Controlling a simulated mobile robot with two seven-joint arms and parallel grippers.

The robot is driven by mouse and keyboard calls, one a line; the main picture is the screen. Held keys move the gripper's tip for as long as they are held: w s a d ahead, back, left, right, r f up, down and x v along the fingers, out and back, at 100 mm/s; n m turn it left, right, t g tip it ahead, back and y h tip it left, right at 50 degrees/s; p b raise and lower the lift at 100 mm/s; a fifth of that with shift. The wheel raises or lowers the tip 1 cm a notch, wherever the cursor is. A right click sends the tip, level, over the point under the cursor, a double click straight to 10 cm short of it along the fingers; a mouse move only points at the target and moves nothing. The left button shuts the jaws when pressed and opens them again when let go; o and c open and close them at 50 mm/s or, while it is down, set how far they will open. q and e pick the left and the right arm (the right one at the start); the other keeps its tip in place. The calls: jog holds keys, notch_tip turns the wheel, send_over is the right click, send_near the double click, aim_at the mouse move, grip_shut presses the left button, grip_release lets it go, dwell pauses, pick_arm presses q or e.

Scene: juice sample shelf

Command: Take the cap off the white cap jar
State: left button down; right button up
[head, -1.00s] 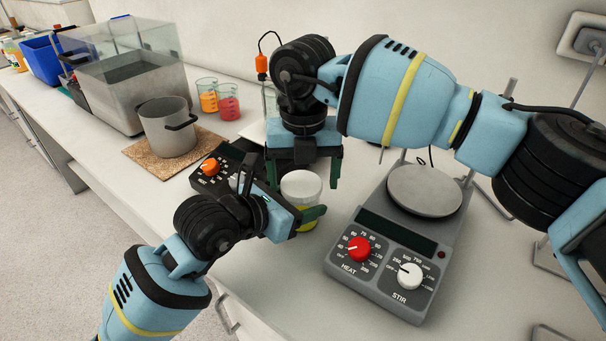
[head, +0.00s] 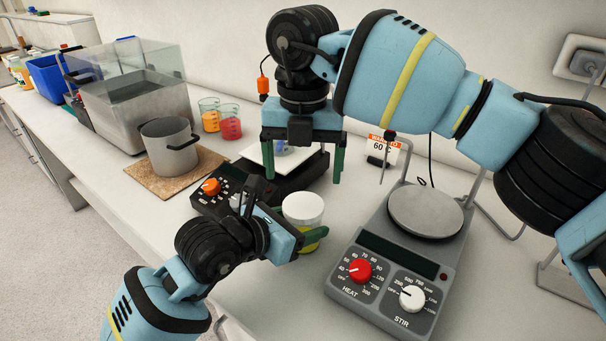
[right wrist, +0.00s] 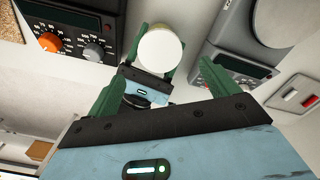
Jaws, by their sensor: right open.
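The white cap jar (head: 305,212) stands upright in the head view, with its white cap on top and a yellow-green band low on its side. In the right wrist view the cap (right wrist: 160,50) is a pale round disc seen from above. My left gripper (head: 290,225) has its green fingers on both sides of the jar body and appears shut on it. My right gripper (head: 303,170) is open and empty, pointing down above and behind the jar, clear of the cap. Its two green fingers also show in the right wrist view (right wrist: 160,88).
A grey hotplate stirrer (head: 400,255) stands close to the right of the jar. A black device with an orange knob (head: 211,187) is behind my left gripper. A metal pot (head: 170,147), two beakers (head: 230,126) and a glass tank (head: 140,95) are farther left.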

aim_at(303, 204)
jog(key=shift+r+m, duration=0.65)
jog(key=shift+m, duration=0.05)
jog(key=shift+f, duration=4.05)
jog(key=shift+c, duration=0.5)
jog(key=c, duration=1)
pick_arm(q)
jog(key=shift+a, duration=0.1)
pick_arm(e)
jog(key=shift+o, duration=0.2)
jog(key=shift+d+n, duration=0.1)
jog(key=shift+n, duration=1.6)
jog(key=o, duration=1.1)
